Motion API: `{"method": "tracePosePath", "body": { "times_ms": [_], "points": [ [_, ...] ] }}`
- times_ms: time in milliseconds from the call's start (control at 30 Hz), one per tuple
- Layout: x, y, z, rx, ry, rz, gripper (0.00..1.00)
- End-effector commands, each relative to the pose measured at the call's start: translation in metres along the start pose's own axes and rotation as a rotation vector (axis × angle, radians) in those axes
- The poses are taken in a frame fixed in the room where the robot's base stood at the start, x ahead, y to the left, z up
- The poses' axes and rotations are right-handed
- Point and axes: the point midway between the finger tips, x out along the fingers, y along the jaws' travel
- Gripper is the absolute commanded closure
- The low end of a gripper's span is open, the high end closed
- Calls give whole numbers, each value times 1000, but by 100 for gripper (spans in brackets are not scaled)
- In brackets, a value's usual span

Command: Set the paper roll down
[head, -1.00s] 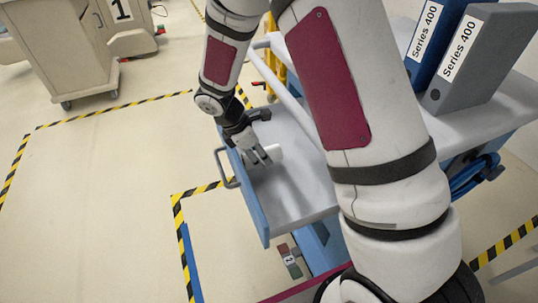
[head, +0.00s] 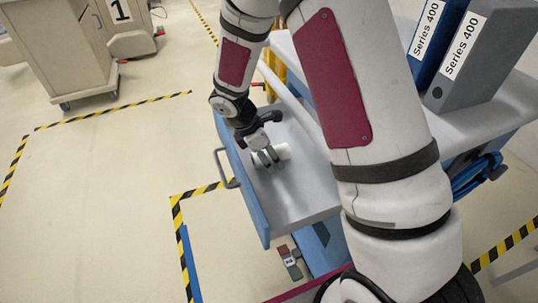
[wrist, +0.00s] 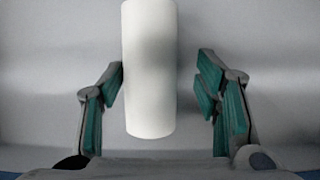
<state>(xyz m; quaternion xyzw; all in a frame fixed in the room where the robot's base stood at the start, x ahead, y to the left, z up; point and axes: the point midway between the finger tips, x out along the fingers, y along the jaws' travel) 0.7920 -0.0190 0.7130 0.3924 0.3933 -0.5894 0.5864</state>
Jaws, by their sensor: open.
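The fingers are open. The left fingertip is at or very near the roll's left side; I cannot tell whether it touches. A clear gap shows on the right.
A blue binder (head: 432,38) and a grey binder (head: 470,57) stand on the cart's right part. A handle (head: 226,168) sticks out on the left. A beige cabinet (head: 75,45) stands at the upper left. Open floor lies left of the cart.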

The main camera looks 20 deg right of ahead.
Motion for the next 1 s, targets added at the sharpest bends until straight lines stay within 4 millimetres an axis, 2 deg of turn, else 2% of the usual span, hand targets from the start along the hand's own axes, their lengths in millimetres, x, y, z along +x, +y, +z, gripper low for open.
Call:
{"method": "tracePosePath", "body": {
  "times_ms": [133, 233, 500, 700, 833, 1000],
  "points": [
    [-4, 0, 2, 1, 0, 1, 43],
    [-16, 1, 1, 1, 1, 5, 43],
    [-71, 1, 2, 0, 1, 6, 43],
    [-105, 0, 1, 0, 1, 3, 43],
    [-117, 0, 1, 0, 0, 1, 43],
    [-123, 0, 1, 0, 0, 0, 43]
  ]
}}
